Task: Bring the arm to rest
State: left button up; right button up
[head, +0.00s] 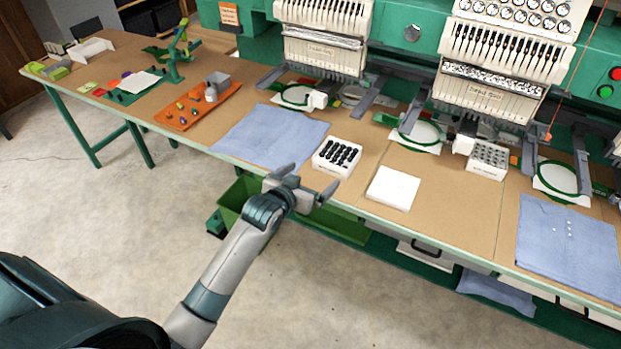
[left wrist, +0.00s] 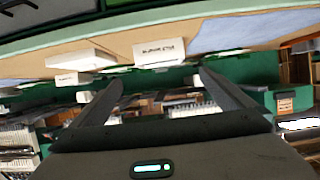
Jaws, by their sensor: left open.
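My left arm reaches in from the lower left of the head view. Its gripper (head: 309,182) is open and empty, in front of the table's near edge, close to the white tray of dark bobbins. In the left wrist view the two fingers of the left gripper (left wrist: 160,95) stand wide apart with nothing between them. The picture there looks upside down, with the table edge above. My right gripper is in neither view.
The long table (head: 445,185) carries a white tray of dark bobbins (head: 337,158), a white block (head: 393,188), blue cloths (head: 268,137) and an orange mat (head: 198,106). Embroidery machines (head: 500,60) stand behind. A green bin (head: 236,197) is under the table. The floor at left is clear.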

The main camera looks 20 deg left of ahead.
pick_arm(q)
jog(key=shift+f, duration=0.1)
dwell(0.5)
jog(key=s+f+g+b, duration=0.15)
jog(key=s+f, duration=0.55)
jog(key=f, duration=0.7)
jog(key=s+f+g, duration=0.3)
jog(key=s+f, duration=0.4)
jog(key=f, duration=0.6)
jog(key=s+f+g+b, duration=0.15)
jog(key=s+f, duration=0.45)
jog(key=f, duration=0.8)
jog(key=s+f+g, duration=0.2)
jog(key=s+f, duration=0.4)
jog(key=s, duration=0.7)
jog(key=s+d+f+m+g+b, duration=0.1)
jog(key=s+f, duration=0.5)
jog(key=s, duration=0.7)
jog(key=s+d+f+g, duration=0.1)
jog(key=s+f+g, duration=0.2)
jog(key=s+f, duration=0.4)
jog(key=s, duration=0.6)
jog(key=shift+s+d+m+y, duration=0.2)
jog(key=shift+s+m+y, duration=0.1)
jog(key=shift+y, duration=0.1)
jog(key=shift+w+f, duration=0.1)
